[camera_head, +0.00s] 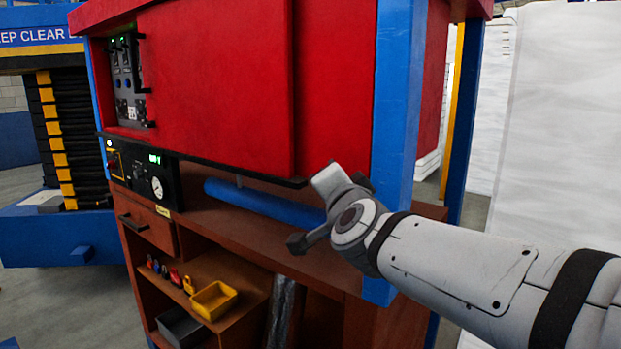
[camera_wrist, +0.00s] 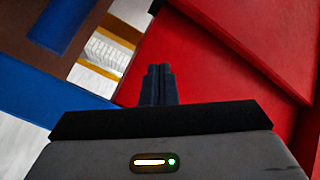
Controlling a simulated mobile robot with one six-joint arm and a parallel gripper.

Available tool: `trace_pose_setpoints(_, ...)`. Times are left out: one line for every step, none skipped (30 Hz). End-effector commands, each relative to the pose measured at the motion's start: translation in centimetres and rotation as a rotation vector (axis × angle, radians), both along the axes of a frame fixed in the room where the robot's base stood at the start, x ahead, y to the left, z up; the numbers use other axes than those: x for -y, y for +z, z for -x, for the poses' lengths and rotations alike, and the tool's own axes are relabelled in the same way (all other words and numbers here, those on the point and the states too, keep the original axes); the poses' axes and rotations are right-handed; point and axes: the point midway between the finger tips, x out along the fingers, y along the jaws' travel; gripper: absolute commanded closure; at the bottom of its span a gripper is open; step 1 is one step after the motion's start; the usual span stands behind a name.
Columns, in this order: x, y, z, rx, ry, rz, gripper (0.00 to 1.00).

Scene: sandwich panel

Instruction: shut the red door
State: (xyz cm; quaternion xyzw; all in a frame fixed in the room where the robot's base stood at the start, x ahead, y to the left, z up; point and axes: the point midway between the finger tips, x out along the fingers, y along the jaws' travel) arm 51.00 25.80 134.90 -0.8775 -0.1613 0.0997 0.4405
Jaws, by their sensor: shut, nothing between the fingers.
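The red door (camera_head: 215,85) is a large flat panel on the front of the red cabinet. It stands to the left of a set-back red panel (camera_head: 335,90), with a vertical edge between them. At its left, a gap shows a control panel (camera_head: 127,80) with switches and a green light. A black handle shows by the gap. My gripper (camera_wrist: 158,68) is shut and empty in the wrist view, with red surfaces (camera_wrist: 270,45) ahead and to the right. In the head view my wrist is below the door's lower right corner; the fingers are not clear there.
A blue post (camera_head: 398,130) stands close to my wrist. A blue bar (camera_head: 265,205) lies under the cabinet on the brown bench. A gauge box (camera_head: 145,175) sits at left. A yellow bin (camera_head: 214,300) is on the shelf below. White wrapped stacks (camera_head: 560,120) stand at right.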

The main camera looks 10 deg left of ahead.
Motion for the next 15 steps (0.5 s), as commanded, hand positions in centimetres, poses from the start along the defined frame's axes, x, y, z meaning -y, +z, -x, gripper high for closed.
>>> trace_pose_setpoints(-2.1,0.7,-0.1,0.022,-0.04,-0.104,1.0)
trace_pose_setpoints(-2.8,1.3,0.0,0.032,-0.074,-0.166,1.0)
trace_pose_setpoints(-3.7,2.0,0.1,0.04,-0.122,-0.244,1.0)
trace_pose_setpoints(-4.3,2.3,0.3,0.042,-0.159,-0.301,1.0)
trace_pose_setpoints(-4.8,2.5,0.6,0.04,-0.195,-0.35,1.0)
trace_pose_setpoints(-5.4,2.6,1.1,0.035,-0.243,-0.41,1.0)
trace_pose_setpoints(-5.8,2.5,1.5,0.027,-0.277,-0.451,1.0)
trace_pose_setpoints(-6.1,2.3,1.9,0.019,-0.311,-0.486,1.0)
trace_pose_setpoints(-6.5,2.1,2.5,0.007,-0.352,-0.526,1.0)
trace_pose_setpoints(-6.7,1.9,2.9,-0.001,-0.381,-0.552,1.0)
trace_pose_setpoints(-7.0,1.7,3.3,-0.01,-0.406,-0.572,1.0)
trace_pose_setpoints(-7.2,1.4,3.8,-0.02,-0.437,-0.594,1.0)
trace_pose_setpoints(-7.3,1.2,4.2,-0.026,-0.457,-0.607,1.0)
trace_pose_setpoints(-7.4,1.0,4.4,-0.032,-0.473,-0.617,1.0)
trace_pose_setpoints(-7.5,0.8,4.7,-0.038,-0.49,-0.626,1.0)
